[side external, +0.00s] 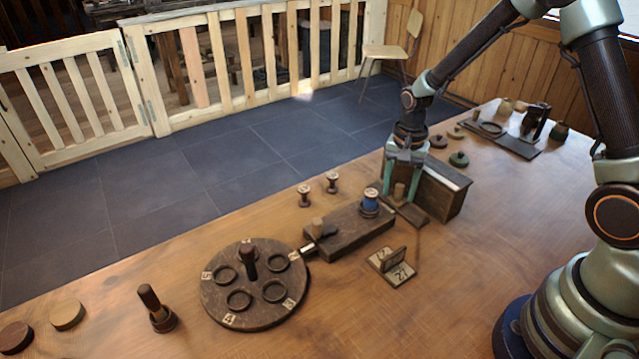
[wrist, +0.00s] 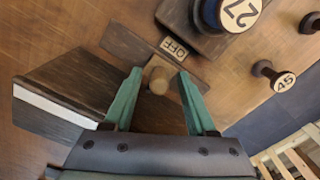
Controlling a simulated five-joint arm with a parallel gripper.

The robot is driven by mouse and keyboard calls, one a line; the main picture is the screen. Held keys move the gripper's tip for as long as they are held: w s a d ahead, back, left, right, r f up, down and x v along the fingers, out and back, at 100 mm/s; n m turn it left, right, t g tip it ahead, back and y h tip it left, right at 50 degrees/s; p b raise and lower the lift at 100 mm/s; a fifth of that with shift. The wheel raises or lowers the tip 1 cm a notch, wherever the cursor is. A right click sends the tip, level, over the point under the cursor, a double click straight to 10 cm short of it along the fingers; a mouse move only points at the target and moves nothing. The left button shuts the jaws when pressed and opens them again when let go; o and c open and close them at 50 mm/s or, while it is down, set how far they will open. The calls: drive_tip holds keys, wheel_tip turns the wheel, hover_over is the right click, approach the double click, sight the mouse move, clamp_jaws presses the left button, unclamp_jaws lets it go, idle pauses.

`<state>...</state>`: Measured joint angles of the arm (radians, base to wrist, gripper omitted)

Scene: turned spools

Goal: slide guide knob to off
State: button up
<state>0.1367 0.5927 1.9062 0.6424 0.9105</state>
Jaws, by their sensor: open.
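A short tan knob (wrist: 158,82) stands on a dark wooden slide strip (wrist: 128,42) in the wrist view. A small white OFF label (wrist: 174,48) lies just beyond the knob, toward the blue spool. My gripper (wrist: 160,74) is open, with one green finger on each side of the knob and visible gaps to it. In the side external view, my gripper (side external: 401,187) points down around the knob (side external: 399,193), beside a dark box. Part of the strip is hidden behind my gripper in the wrist view.
The dark box (side external: 452,197) stands right beside the strip. A round numbered board (side external: 215,300), a number card (side external: 398,274) and two small spools (side external: 332,182) stand nearby.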

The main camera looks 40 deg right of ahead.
sight(400, 185)
drive_tip(key=shift+r, duration=3.45)
clamp_jaws()
drive_tip(key=shift+r, duration=0.1)
drive_tip(key=shift+r, duration=1.9)
